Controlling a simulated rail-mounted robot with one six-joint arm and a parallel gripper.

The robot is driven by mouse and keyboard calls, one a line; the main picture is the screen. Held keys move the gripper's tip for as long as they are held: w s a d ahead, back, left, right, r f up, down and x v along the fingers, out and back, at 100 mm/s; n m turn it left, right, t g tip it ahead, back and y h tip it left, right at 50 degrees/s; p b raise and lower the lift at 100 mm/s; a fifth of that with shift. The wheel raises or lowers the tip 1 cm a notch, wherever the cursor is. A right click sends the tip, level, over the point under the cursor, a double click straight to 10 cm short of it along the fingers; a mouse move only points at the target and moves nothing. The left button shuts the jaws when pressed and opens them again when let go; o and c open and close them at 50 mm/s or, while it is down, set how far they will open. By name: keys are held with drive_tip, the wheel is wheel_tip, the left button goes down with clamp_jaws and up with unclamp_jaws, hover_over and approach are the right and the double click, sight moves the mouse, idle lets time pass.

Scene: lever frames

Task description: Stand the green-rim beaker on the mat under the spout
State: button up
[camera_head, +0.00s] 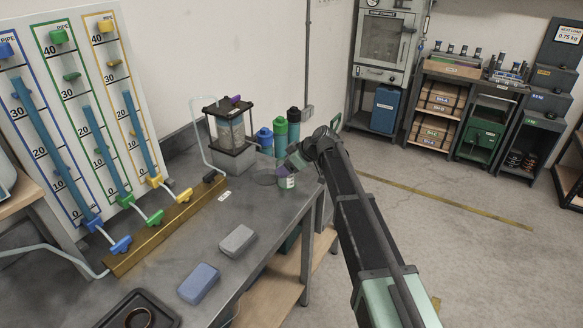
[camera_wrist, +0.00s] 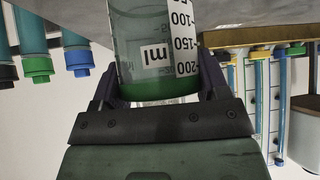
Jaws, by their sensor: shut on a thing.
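The green-rim beaker (camera_wrist: 155,50) is clear, with a printed ml scale and a green band; it appears upside down in the wrist view. My gripper (camera_wrist: 158,82) is shut on it, one finger on each side. In the head view the beaker (camera_head: 287,183) is small, near the bench's right edge, below my gripper (camera_head: 292,167). A dark round patch (camera_head: 264,179), possibly the mat, lies on the bench just left of it. A tank with clear walls (camera_head: 231,130) stands behind left on a grey block. I cannot make out the spout, nor whether the beaker touches the bench.
Blue, green and dark-capped bottles (camera_head: 280,136) stand behind the beaker. A gauge board (camera_head: 75,120) with blue tubes and a brass rail (camera_head: 165,226) is at left. Grey (camera_head: 237,240) and blue (camera_head: 198,283) blocks and a black tray (camera_head: 112,312) lie in front.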

drive_tip(key=w+a, duration=0.1)
drive_tip(key=a, duration=0.1)
drive_tip(key=w+a, duration=0.1)
drive_tip(key=a, duration=0.1)
drive_tip(key=w+a, duration=0.1)
drive_tip(key=a, duration=0.2)
drive_tip(key=shift+w+a, duration=0.1)
drive_tip(key=shift+w, duration=0.3)
drive_tip(key=shift+f+b, duration=0.4)
drive_tip(key=o, duration=1)
drive_tip(key=shift+r, duration=0.15)
drive_tip(key=p+v, duration=0.8)
drive_tip(key=v, duration=0.2)
drive_tip(key=s+d+f+m+g+h, duration=0.1)
drive_tip(key=s+d+m+h, duration=0.2)
drive_tip(key=s+d, duration=0.5)
drive_tip(key=s+d+f+m+g+h, duration=0.1)
drive_tip(key=s+d+m, duration=0.5)
drive_tip(key=s, duration=0.9)
drive_tip(key=s+d+f+m+h, duration=0.2)
drive_tip(key=s+d+m+h, duration=0.2)
drive_tip(key=s+d, duration=0.5)
drive_tip(key=s+m, duration=0.1)
drive_tip(key=s, duration=0.2)
drive_tip(key=shift+s+d+f+g+h, duration=0.3)
drive_tip(key=shift+s+d+g, duration=0.05)
drive_tip(key=shift+d+g, duration=0.05)
